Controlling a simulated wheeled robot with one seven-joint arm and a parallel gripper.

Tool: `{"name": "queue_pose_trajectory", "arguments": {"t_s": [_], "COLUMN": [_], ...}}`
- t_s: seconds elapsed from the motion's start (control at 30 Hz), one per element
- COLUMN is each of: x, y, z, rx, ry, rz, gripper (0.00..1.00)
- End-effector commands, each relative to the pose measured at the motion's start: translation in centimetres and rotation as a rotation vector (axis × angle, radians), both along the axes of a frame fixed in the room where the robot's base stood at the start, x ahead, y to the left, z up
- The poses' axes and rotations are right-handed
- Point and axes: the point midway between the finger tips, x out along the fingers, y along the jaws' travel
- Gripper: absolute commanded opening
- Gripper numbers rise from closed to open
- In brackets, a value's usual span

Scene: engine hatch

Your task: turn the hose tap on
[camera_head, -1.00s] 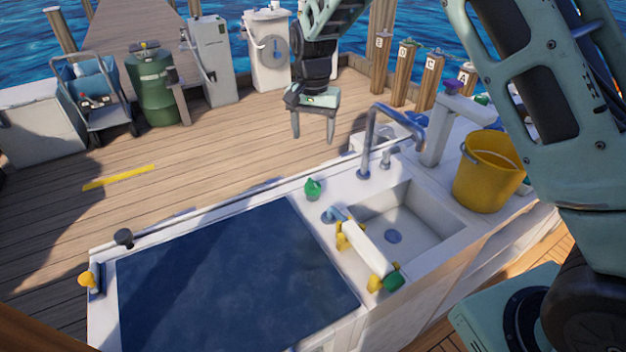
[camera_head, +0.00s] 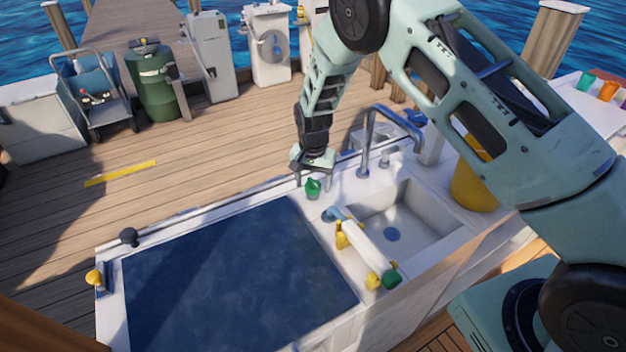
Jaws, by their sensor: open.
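A small green tap-like fitting (camera_head: 313,189) stands on the white counter's back rim, between the dark blue panel and the sink. I cannot tell for sure that it is the hose tap. My gripper (camera_head: 313,178) points down just above and behind it, with its two fingers apart, one to each side in the picture. The jaws are open and empty; I cannot tell if they touch the fitting. A black knob (camera_head: 129,237) and an orange-yellow knob (camera_head: 95,277) sit at the counter's left end.
A grey curved faucet (camera_head: 370,140) rises behind the sink (camera_head: 405,230). A white bar with yellow and green ends (camera_head: 362,250) lies at the sink's left edge. A yellow bucket (camera_head: 472,190) stands at right, partly behind my arm. The dark blue panel (camera_head: 235,275) is clear.

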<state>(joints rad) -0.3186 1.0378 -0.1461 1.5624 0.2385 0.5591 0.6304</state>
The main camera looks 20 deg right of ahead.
Motion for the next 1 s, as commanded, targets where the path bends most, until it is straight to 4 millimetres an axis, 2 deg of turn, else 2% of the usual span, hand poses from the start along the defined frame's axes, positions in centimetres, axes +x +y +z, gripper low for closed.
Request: {"name": "queue_pose_trajectory", "arguments": {"t_s": [0.23,0.27,0.4,0.77,1.0], "x": [0.02,0.02,0.02,0.02,0.07], "y": [0.01,0.02,0.02,0.01,0.02], "z": [-0.06,-0.06,-0.04,-0.07,-0.10], "rx": [0.001,0.001,0.000,0.001,0.001], "ry": [-0.001,-0.001,0.000,-0.001,-0.002], "rz": [0.000,0.000,0.000,0.036,0.169], "gripper": [0.64,0.59,0.20,0.20,0.20]}}
